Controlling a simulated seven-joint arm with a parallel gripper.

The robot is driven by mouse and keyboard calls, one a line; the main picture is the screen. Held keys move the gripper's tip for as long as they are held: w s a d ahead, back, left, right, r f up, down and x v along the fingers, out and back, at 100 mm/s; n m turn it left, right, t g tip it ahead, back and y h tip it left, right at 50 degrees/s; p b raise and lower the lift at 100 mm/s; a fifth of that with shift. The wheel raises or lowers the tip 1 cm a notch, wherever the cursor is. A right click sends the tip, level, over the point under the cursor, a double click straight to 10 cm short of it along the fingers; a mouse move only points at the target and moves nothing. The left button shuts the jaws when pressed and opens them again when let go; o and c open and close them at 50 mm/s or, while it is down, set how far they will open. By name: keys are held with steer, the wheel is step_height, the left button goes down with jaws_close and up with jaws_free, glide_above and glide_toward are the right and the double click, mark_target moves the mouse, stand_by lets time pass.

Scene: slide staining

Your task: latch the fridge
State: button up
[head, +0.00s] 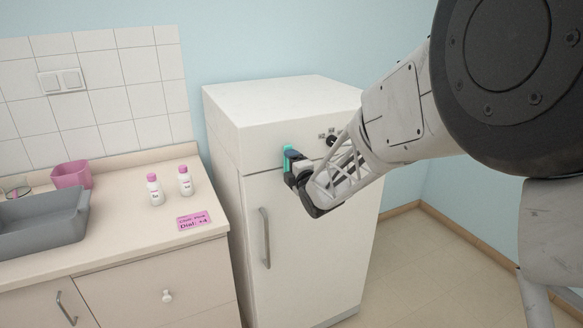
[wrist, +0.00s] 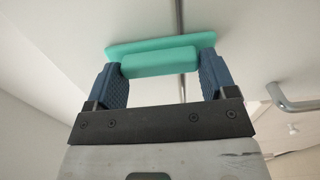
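The white fridge (head: 285,105) stands against the wall, and its door (head: 305,245) looks closed. A teal latch (head: 287,158) sits high on its front. In the wrist view the latch (wrist: 160,60) lies across the dark seam (wrist: 181,90) between the door and the panel above it. In the head view it stands about upright. My gripper (head: 295,170) is at the latch. In the wrist view its blue fingers (wrist: 162,78) sit against both ends of the latch's raised grip, so it looks shut on it. My gripper partly hides the latch in the head view.
A grey door handle (head: 265,237) is below the latch. A dark knob (head: 331,140) is to its right.

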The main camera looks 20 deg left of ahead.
steer(key=o, duration=0.4)
steer(key=shift+c, duration=0.2)
steer(key=shift+d, duration=0.1)
steer(key=v, duration=0.7)
steer(key=shift+s+d, duration=0.2)
steer(key=shift+s, duration=0.1)
steer(key=s+d+r+m+g+h, duration=0.15)
steer(key=s+d+m+h, duration=0.3)
steer(key=d, duration=0.45)
steer(key=s+d+r+m+h, duration=0.25)
steer(key=d+m, duration=0.35)
steer(key=d, duration=0.4)
steer(key=s+d+r+m+g+h, duration=0.1)
steer(key=s+d+m+h, duration=0.35)
steer(key=d, duration=0.45)
steer(key=s+d+m+g, duration=0.4)
steer(key=s+d+m, duration=0.2)
steer(key=s, duration=0.7)
steer(key=s+d+f+m+g+h, duration=0.1)
steer(key=s+d+m+g, duration=0.2)
steer(key=s, duration=1.1)
steer(key=d+m, duration=0.3)
steer(key=d, duration=0.1)
steer(key=shift+d+f+g, duration=0.15)
steer(key=shift+d+g, duration=0.05)
steer(key=shift+g, duration=0.15)
